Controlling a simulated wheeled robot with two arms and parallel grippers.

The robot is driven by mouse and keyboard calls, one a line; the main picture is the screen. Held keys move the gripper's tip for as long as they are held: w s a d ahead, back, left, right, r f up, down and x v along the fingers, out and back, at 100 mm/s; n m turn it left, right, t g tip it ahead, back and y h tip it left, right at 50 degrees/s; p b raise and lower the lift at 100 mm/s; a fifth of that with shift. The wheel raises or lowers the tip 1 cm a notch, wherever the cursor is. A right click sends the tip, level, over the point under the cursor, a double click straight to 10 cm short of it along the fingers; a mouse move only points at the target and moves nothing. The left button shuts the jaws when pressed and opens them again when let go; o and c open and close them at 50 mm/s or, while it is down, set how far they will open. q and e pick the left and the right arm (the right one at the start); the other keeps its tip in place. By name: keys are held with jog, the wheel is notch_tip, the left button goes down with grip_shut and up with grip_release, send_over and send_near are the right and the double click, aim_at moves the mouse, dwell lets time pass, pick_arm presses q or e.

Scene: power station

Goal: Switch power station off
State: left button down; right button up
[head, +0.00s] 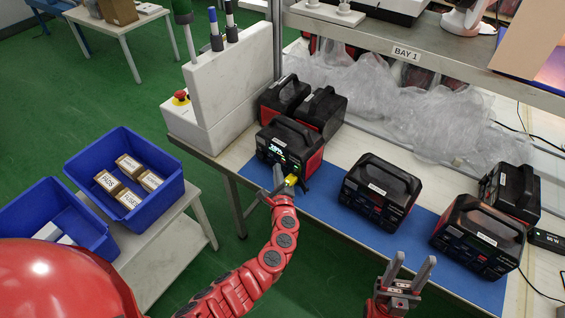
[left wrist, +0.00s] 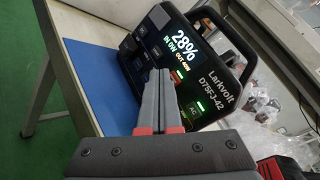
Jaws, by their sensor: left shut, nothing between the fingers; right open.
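A black and red power station (head: 290,146) stands on the blue mat at the bench's left, with its screen lit. In the left wrist view the power station (left wrist: 215,62) reads 28%, IN 0W and an OUT value, beside a "Larkvolt" label. Green lights (left wrist: 201,105) glow on its front panel. My left gripper (head: 279,170) is shut and empty, right in front of that panel; its fingertips (left wrist: 158,78) hide part of the lower front. I cannot tell whether they touch it. My right gripper (head: 412,262) is open and empty, in front of the bench.
Other power stations (head: 378,188) (head: 478,235) stand on the blue mat (head: 330,217) with unlit-looking screens. More stand behind, near clear plastic wrap (head: 400,110). A white box with a red emergency button (head: 180,95) is at the left. Blue bins (head: 120,150) stand further left.

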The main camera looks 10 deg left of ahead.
pick_arm(q)
jog(key=shift+w+d, duration=0.1)
jog(key=shift+w, duration=0.2)
jog(key=shift+w+d+b, duration=0.2)
jog(key=shift+w+b, duration=0.1)
dwell(0.6)
jog(key=shift+s, duration=0.1)
jog(key=shift+s+a, duration=0.35)
jog(key=shift+s, duration=0.3)
jog(key=shift+s, duration=0.1)
jog(key=shift+s+a+p, duration=0.35)
jog(key=shift+s+p, duration=0.1)
jog(key=shift+s, duration=0.15)
jog(key=s, duration=0.1)
jog(key=s+a, duration=0.2)
jog(key=s, duration=0.1)
